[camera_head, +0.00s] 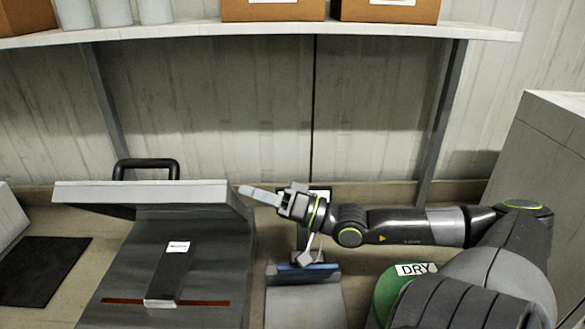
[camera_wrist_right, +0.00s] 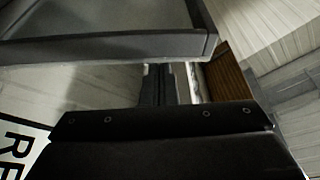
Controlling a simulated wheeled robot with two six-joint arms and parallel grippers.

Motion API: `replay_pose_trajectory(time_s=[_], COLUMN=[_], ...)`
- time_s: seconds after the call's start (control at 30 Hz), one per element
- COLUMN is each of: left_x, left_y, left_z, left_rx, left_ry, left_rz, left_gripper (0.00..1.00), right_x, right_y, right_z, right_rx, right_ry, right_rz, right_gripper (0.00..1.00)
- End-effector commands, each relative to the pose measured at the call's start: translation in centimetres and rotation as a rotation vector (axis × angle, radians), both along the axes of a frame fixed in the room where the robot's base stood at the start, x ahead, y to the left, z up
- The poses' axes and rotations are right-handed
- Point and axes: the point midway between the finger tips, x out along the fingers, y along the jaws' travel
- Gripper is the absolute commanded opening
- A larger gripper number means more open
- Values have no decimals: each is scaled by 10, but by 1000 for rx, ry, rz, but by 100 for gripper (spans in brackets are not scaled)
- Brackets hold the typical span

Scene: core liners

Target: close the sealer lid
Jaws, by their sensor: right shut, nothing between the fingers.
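The sealer (camera_head: 210,270) stands at the left of the head view, a dark grey body with a red-brown strip across its front. Its lid (camera_head: 130,192) is raised, a light grey slab with a black handle (camera_head: 146,163) behind it. A dark pouch (camera_head: 170,268) with a white label lies on the sealer. My right gripper (camera_head: 246,191) is shut and empty, its fingertips close to the lid's right end; I cannot tell whether they touch. A grey slab edge, likely the lid, crosses the top of the right wrist view (camera_wrist_right: 110,48). My left gripper is not in view.
A shelf (camera_head: 270,32) with cardboard boxes (camera_head: 272,10) and white cylinders runs above. A stand with a blue part (camera_head: 305,270) is right of the sealer. A green round thing marked DRY (camera_head: 388,292) is near my right arm. A black mat (camera_head: 42,270) lies left.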

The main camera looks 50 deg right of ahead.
Motion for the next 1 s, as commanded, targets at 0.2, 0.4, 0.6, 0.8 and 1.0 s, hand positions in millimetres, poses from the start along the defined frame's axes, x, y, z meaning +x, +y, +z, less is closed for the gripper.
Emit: replay_pose_trajectory(time_s=[0.2, 0.4, 0.6, 0.8, 1.0], left_x=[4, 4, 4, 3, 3], left_y=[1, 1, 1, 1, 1], left_z=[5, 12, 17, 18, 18], left_rx=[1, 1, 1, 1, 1], left_ry=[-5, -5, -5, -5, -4], left_rz=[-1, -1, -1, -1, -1], left_gripper=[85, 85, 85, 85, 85], right_x=[-20, -39, -54, -61, -61], right_y=[-12, -23, -32, -35, -36], right_z=[-7, -12, -17, -19, -19], right_rx=[-5, -2, -1, 0, 0], right_ry=[6, 4, 3, 0, -1], right_rz=[1, -1, -3, 0, 1], right_gripper=[0, 0, 0, 0, 0])
